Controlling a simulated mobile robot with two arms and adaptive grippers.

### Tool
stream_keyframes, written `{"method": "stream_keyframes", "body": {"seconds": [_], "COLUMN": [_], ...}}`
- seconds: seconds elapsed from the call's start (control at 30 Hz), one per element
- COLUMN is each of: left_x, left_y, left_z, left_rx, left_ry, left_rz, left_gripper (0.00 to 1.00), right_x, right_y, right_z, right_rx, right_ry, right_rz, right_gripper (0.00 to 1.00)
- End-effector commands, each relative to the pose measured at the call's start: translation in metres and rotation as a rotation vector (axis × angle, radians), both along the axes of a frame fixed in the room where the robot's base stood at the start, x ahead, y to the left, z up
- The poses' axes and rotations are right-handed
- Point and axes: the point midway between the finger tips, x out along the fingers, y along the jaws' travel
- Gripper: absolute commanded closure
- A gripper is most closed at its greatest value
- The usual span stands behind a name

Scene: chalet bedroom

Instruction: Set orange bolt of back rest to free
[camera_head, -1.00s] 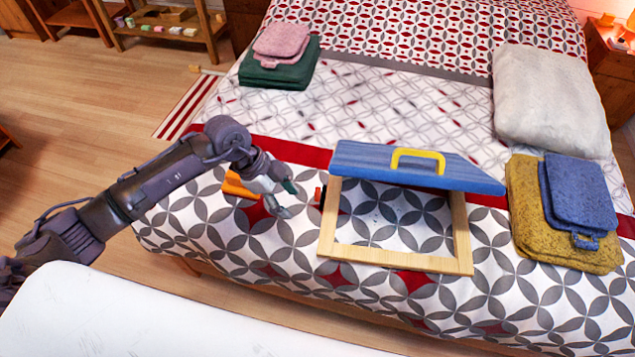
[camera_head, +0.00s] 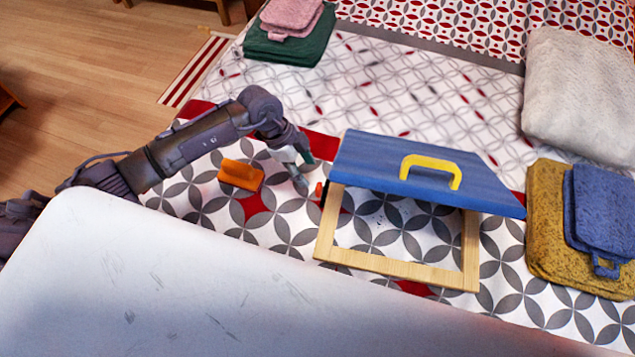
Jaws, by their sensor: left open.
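The back rest lies on the bed, with a wooden frame (camera_head: 395,267) and a blue panel (camera_head: 385,165) tilted up over it. A yellow handle (camera_head: 431,163) sits on the panel. The small orange bolt (camera_head: 319,189) shows at the left side of the frame, just under the panel's left edge. My left gripper (camera_head: 301,170) is open, a little left of and above the bolt in the picture, with its fingers pointing down at the bed. It appears apart from the bolt. My right gripper is not in view.
An orange block (camera_head: 241,175) lies on the bed left of my gripper. A mustard towel (camera_head: 545,235) with a blue towel (camera_head: 603,205) lies at the right, a white pillow (camera_head: 580,95) behind. Green and pink towels (camera_head: 290,40) lie at the back left.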

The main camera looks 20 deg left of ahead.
Motion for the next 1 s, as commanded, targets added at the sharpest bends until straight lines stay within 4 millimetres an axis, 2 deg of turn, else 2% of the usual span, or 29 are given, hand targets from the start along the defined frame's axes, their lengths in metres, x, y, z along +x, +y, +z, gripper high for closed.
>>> {"method": "stream_keyframes", "body": {"seconds": [0.03, 0.2, 0.4, 0.8, 0.83, 1.0], "left_x": [0.0, 0.001, 0.002, 0.003, 0.003, 0.003], "left_y": [-0.005, -0.018, -0.028, -0.031, -0.031, -0.031], "left_z": [-0.012, -0.043, -0.067, -0.075, -0.075, -0.074], "left_rx": [-0.002, -0.001, -0.001, 0.0, 0.0, 0.0], "left_ry": [0.005, 0.003, 0.001, 0.0, 0.0, 0.0], "left_rz": [0.001, 0.001, 0.001, 0.0, 0.0, 0.0], "left_gripper": [0.44, 0.44, 0.44, 0.44, 0.45, 0.74], "right_x": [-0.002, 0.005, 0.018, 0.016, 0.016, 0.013], "right_y": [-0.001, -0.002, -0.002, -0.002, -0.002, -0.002], "right_z": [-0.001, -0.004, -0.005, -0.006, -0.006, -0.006], "right_rx": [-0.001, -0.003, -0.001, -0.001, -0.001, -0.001], "right_ry": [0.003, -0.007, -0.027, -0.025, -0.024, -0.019], "right_rz": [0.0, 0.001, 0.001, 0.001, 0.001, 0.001], "right_gripper": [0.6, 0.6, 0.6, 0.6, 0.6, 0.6]}}
